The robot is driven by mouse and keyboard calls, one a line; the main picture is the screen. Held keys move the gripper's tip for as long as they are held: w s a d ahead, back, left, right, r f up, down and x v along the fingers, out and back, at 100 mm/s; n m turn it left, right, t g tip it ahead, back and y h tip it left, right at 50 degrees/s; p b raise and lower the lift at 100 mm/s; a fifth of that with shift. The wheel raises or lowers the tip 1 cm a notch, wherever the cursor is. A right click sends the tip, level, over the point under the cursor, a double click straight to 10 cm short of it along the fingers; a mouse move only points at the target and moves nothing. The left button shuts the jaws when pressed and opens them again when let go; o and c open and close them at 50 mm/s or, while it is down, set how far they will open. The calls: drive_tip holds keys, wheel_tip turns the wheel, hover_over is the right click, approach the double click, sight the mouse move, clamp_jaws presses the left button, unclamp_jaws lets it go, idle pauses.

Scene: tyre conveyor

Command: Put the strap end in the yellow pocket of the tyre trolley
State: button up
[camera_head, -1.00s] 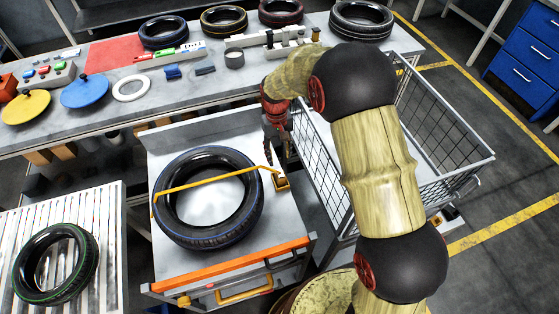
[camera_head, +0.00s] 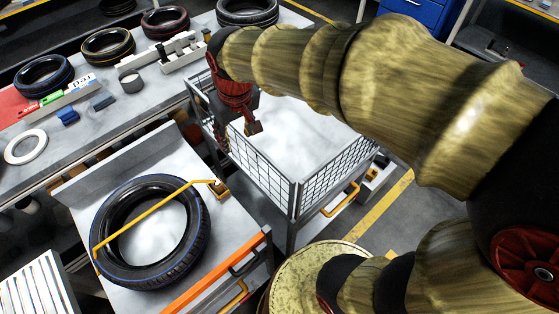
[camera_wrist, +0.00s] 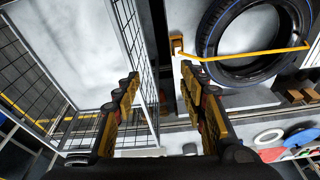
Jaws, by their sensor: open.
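A black tyre with a blue line (camera_head: 193,250) lies flat on the white top of the tyre trolley (camera_head: 232,232). It also shows in the wrist view (camera_wrist: 206,38). A yellow strap (camera_head: 150,211) crosses over the tyre and bends down at the yellow pocket (camera_head: 221,190) by the trolley's edge. The strap meets the pocket in the wrist view (camera_wrist: 177,45); I cannot tell how deep its end sits. My gripper (camera_head: 238,140) is open and empty, apart from the strap, above the near side of the wire cart. Its two spread fingers show in the wrist view (camera_wrist: 160,75).
The wire cart (camera_head: 265,178) stands close beside the trolley, its mesh walls near my fingers. A workbench (camera_head: 150,103) behind holds several tyres, a white ring (camera_head: 25,146) and small parts. A slatted white table (camera_head: 35,290) is at the lower left.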

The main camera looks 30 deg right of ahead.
drive_tip(key=s+d+r+t, duration=0.1)
drive_tip(key=s+d+r, duration=0.1)
drive_tip(key=s, duration=0.5)
drive_tip(key=s+d+r+m+t, duration=0.1)
drive_tip(key=s+r+t, duration=0.1)
drive_tip(key=s, duration=0.6)
drive_tip(key=shift+d, duration=0.4)
